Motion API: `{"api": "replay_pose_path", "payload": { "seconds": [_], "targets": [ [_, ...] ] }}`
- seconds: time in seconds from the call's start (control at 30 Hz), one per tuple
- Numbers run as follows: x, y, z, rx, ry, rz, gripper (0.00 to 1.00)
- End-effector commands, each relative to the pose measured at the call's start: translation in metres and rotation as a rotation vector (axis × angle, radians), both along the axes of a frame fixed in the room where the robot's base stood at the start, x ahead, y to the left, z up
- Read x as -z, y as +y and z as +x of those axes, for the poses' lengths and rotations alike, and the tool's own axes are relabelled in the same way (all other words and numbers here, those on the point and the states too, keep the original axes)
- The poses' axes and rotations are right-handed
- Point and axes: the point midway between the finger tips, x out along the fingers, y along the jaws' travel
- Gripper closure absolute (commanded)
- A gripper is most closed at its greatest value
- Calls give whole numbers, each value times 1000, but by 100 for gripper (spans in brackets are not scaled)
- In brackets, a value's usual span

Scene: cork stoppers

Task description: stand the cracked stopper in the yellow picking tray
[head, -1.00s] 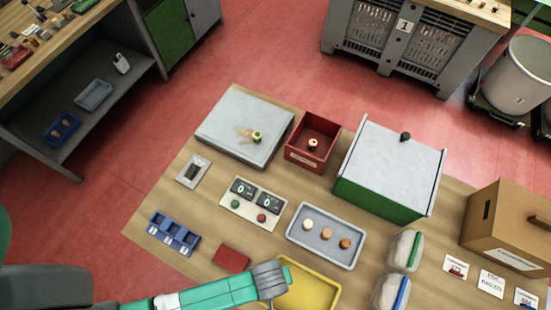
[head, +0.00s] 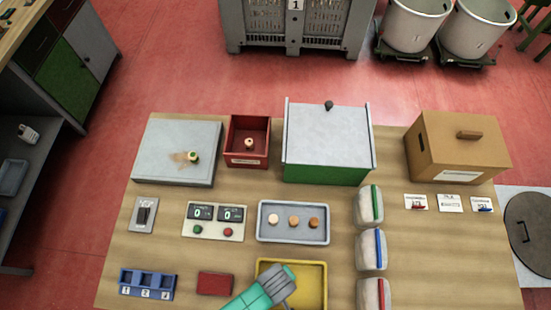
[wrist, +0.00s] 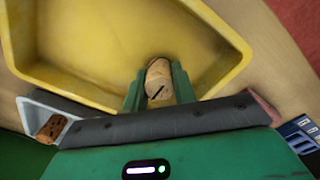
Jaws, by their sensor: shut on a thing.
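My gripper (wrist: 158,82) is shut on a light brown cork stopper with a dark crack line on its side (wrist: 159,72). In the wrist view the stopper sits between the two green fingers, over the near part of the yellow picking tray (wrist: 85,80). I cannot tell whether it touches the tray floor. The head view shows the yellow tray (head: 312,266) at the bottom centre, with my gripper (head: 289,297) over its left part. There my gripper hides the held stopper. The visible tray floor is empty.
A grey tray (head: 293,238) with three stoppers lies just behind the yellow one. A red bin (head: 233,150) holds one stopper, and another stands on a grey slab (head: 160,140). A red block (head: 215,283) lies left and stuffed bags (head: 371,250) stand right.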

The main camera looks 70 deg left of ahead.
Motion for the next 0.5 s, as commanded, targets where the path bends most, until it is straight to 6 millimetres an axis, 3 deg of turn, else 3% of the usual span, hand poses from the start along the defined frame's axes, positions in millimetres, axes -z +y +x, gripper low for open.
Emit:
{"api": "replay_pose_path", "payload": {
  "seconds": [0.03, 0.07, 0.13, 0.4, 0.5],
  "targets": [
    [2, 0, 0, 0, 0, 0, 94],
    [2, 0, 0, 0, 0, 0, 68],
    [1, 0, 0, 0, 0, 0, 54],
    [1, 0, 0, 0, 0, 0, 52],
    [-8, 0, 0, 0, -1, 0, 52]
  ]
}}
